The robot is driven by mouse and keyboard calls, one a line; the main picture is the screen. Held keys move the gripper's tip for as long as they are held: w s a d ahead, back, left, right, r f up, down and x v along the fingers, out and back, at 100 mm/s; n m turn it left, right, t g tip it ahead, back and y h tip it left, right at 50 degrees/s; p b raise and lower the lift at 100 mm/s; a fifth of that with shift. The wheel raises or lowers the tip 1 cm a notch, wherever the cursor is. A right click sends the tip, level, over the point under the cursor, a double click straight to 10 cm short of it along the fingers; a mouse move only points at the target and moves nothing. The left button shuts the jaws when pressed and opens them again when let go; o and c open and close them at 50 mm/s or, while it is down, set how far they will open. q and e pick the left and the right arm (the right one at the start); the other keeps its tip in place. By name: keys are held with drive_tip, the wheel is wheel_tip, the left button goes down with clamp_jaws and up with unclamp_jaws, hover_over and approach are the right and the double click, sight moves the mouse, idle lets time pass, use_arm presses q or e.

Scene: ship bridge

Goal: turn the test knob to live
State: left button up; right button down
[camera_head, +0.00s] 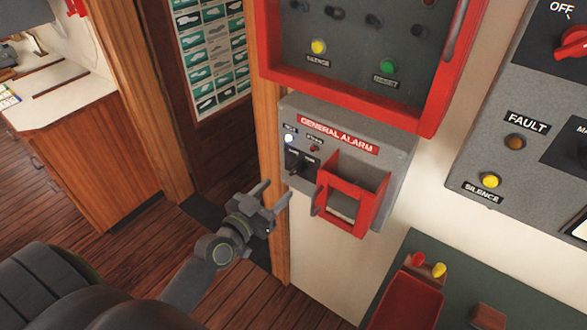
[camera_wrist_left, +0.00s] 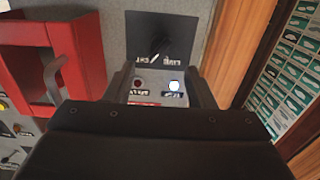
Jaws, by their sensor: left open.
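The grey general alarm box (camera_head: 395,150) is on the wall in the middle of the head view. Its black test knob (camera_head: 297,162) sits at the box's left side, below a lit white lamp (camera_head: 289,138). In the left wrist view the knob (camera_wrist_left: 160,44) is on a dark plate with upside-down labels, apparently LIVE and TEST. Its pale pointer mark seems to lean toward the TEST label. My left gripper (camera_head: 275,193) is open and empty, just below and left of the knob, with a gap. Its spread fingers (camera_wrist_left: 160,88) also show in the wrist view. My right gripper is not visible.
A red guard frame (camera_head: 323,188) juts out right beside the knob. A red-framed panel (camera_head: 430,122) overhangs above. A wooden door post (camera_head: 274,110) stands just left of the box. A green surface with a red tray (camera_head: 405,303) lies lower right. Floor space is open at left.

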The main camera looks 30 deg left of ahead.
sight(293, 174)
use_arm(q)
drive_tip(key=w, duration=0.5)
drive_tip(key=w+d+p, duration=0.1)
drive_tip(key=w, duration=0.1)
drive_tip(key=shift+w, duration=0.15)
drive_tip(key=shift+w+d, duration=0.15)
drive_tip(key=shift+w, duration=0.45)
drive_tip(key=shift+c, duration=0.4)
drive_tip(key=c, duration=0.7)
drive_tip(key=shift+c, duration=1)
